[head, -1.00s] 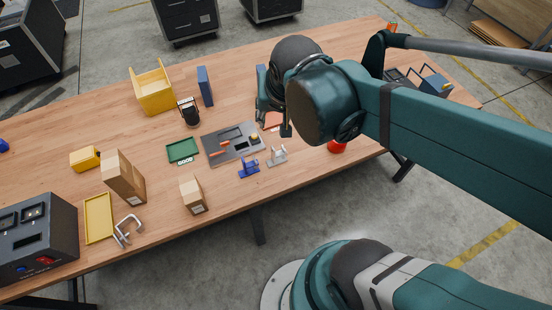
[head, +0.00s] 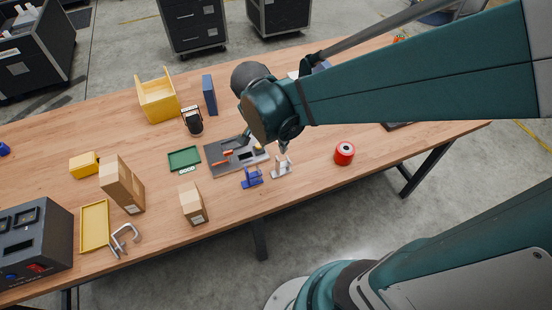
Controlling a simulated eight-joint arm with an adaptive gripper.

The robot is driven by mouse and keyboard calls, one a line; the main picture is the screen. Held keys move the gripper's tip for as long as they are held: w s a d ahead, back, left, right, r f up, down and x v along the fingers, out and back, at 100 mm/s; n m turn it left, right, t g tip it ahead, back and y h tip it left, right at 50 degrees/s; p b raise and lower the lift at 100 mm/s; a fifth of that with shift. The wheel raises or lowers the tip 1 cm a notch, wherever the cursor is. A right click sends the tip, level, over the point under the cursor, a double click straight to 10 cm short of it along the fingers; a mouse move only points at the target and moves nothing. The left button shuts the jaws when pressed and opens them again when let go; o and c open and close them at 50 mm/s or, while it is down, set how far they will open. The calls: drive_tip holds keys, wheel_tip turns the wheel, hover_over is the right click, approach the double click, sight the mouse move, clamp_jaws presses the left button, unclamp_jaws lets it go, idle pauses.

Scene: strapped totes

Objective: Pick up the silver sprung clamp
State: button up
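The silver sprung clamp (head: 281,168) stands near the front edge of the wooden table, just right of a similar blue clamp (head: 252,178). My gripper (head: 265,143) hangs over the right end of the grey tool board, just behind the silver clamp in the picture. Its two fingers look spread apart, with nothing seen between them. The right fingertip overlaps the top of the silver clamp in the picture; I cannot tell whether it touches. My wrist hides part of the table behind.
A red roll (head: 344,153) stands to the right. The grey board (head: 219,157) with tools lies behind the clamps. A cardboard box (head: 193,203) stands to the left, and a silver C-shaped clamp (head: 124,240) lies farther left by a yellow tray (head: 95,226).

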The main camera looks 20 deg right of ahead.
sight(277, 162)
drive_tip(key=shift+w+a+f+m+g+h+b, duration=0.1)
drive_tip(key=shift+w+f+m+g+h+b, duration=0.25)
drive_tip(key=shift+f+m, duration=0.95)
drive_tip(key=shift+w+a+f+m+g+h+b, duration=0.1)
drive_tip(key=shift+f+m+g+h+b, duration=0.3)
drive_tip(key=shift+f, duration=1.5)
drive_tip(key=shift+w+f+m+g+h+b, duration=0.1)
drive_tip(key=shift+w+f+m+g+b, duration=0.25)
drive_tip(key=shift+f+m, duration=1.05)
drive_tip(key=shift+s+f, duration=0.1)
drive_tip(key=shift+f, duration=0.1)
drive_tip(key=shift+f, duration=0.15)
drive_tip(key=shift+b+x, duration=0.3)
drive_tip(key=shift+x, duration=0.85)
drive_tip(key=shift+d+f, duration=0.1)
drive_tip(key=shift+b+x, duration=0.45)
drive_tip(key=shift+x, duration=2)
drive_tip(key=c, duration=1.1)
